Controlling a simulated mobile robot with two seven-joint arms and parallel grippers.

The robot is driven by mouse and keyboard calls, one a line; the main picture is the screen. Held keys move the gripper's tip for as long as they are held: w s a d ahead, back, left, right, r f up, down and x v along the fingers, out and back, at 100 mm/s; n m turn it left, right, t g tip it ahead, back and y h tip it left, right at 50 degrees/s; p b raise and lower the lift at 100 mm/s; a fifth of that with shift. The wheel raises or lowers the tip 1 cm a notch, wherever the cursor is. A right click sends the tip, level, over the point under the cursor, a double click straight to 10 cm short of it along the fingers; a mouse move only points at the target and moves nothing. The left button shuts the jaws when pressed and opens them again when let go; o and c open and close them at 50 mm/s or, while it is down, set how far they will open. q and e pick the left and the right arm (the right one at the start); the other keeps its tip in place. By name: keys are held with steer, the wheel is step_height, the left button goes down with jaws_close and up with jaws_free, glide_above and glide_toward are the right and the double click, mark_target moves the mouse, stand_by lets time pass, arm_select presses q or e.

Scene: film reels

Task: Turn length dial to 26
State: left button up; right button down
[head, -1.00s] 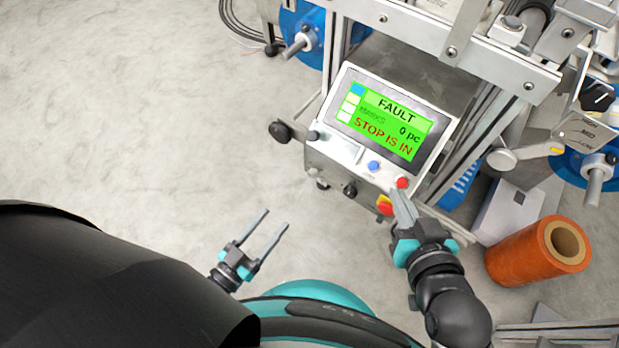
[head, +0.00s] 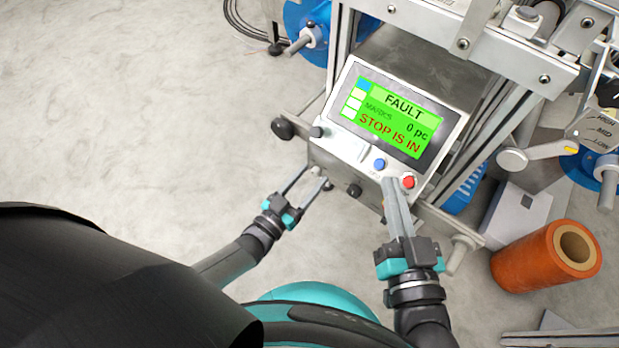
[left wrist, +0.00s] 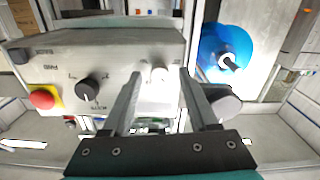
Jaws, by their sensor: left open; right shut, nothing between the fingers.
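The control box (head: 335,165) shows a lit green screen (head: 390,118) reading FAULT, MARKS, 0 pc and STOP IS IN. On its front face, a black knob with a pointer (left wrist: 88,90) and a small pale knob (left wrist: 158,75) show in the left wrist view. I cannot read which is the length dial. My left gripper (head: 306,176) is open at the left part of the front face. In the left wrist view its fingers (left wrist: 160,88) stand either side of the pale knob; contact is unclear. My right gripper (head: 391,182) is shut and empty, by the box's right front edge.
A blue button (head: 379,164) and a red button (head: 408,181) sit on the box top. A red stop button (left wrist: 44,98) is on the front face. A dark round knob (head: 283,128) sticks out left. An orange roll (head: 535,262) lies right. Floor at left is clear.

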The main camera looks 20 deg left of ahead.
arm_select(q)
steer(key=shift+w, duration=0.1)
jaws_close()
stand_by(0.5)
